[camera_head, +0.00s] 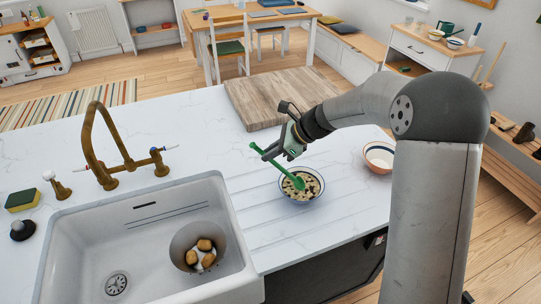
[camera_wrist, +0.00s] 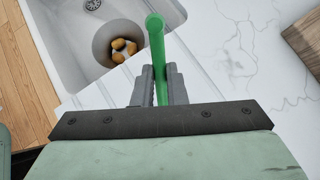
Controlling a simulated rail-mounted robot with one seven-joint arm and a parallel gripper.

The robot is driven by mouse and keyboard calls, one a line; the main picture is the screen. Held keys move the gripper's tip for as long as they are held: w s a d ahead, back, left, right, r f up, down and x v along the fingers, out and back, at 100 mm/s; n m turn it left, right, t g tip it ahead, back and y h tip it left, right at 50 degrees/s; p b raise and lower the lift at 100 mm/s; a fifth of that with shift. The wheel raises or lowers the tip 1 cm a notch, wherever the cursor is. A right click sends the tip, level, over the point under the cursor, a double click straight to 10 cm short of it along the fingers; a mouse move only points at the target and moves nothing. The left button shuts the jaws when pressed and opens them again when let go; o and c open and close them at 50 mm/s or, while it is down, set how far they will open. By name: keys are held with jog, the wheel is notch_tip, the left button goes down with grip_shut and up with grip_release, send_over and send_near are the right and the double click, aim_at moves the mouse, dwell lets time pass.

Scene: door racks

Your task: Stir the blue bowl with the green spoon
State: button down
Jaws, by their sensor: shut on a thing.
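The green spoon (camera_head: 272,160) is held in my gripper (camera_head: 284,153), above the white counter beside the sink. In the wrist view the green handle (camera_wrist: 157,50) stands between the two grey fingers of my gripper (camera_wrist: 158,85), which are shut on it. The spoon's lower end reaches down into the blue bowl (camera_head: 320,190). The bowl has a dark blue rim and holds a pale mixture with dark bits. The spoon's tip shows at the top of the mixture; whether it touches the bottom is unclear. The bowl is not visible in the wrist view.
A white sink (camera_head: 150,222) lies left of the bowl, with a grey pot (camera_head: 182,238) holding brown pieces. A wooden board (camera_head: 265,98) lies behind, and a brass faucet (camera_head: 92,150) rises behind the sink.

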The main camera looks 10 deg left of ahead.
jog(key=shift+r, duration=3.55)
